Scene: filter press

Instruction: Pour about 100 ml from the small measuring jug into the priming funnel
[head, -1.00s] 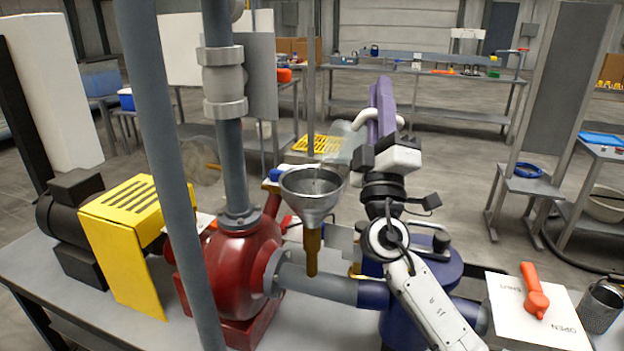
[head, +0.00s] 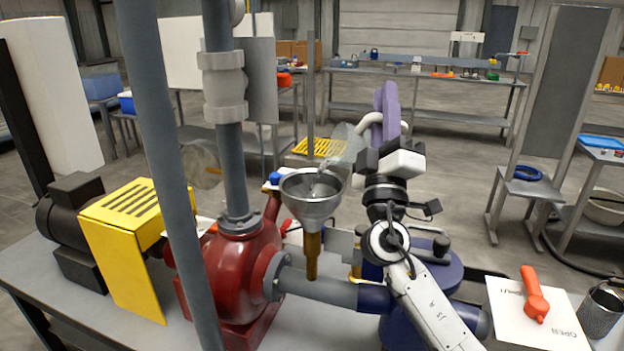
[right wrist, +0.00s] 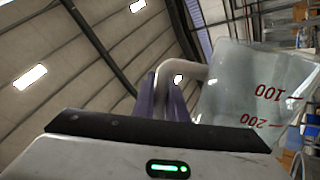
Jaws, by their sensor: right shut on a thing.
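The small measuring jug (head: 345,146) is clear, with a pale handle and red marks. It is tilted steeply, mouth down to the left, above the priming funnel (head: 312,208). A thin, clear streak, looking like liquid, runs from its lip into the funnel's mouth. The grey metal funnel stands upright on a brass stem above the pipe. My right gripper (head: 386,112), with purple fingers, is shut on the jug's handle. The right wrist view shows the jug (right wrist: 250,95) beside the fingers, with marks 100 and 200. The liquid level is unclear. My left gripper is not in view.
A red pump (head: 243,270) and a grey pipe (head: 318,286) lie below the funnel. A tall grey post (head: 172,180) and a yellow guard (head: 125,250) stand left. An orange-red handle (head: 535,293) lies on a white sign to the right, near a metal cup (head: 600,312).

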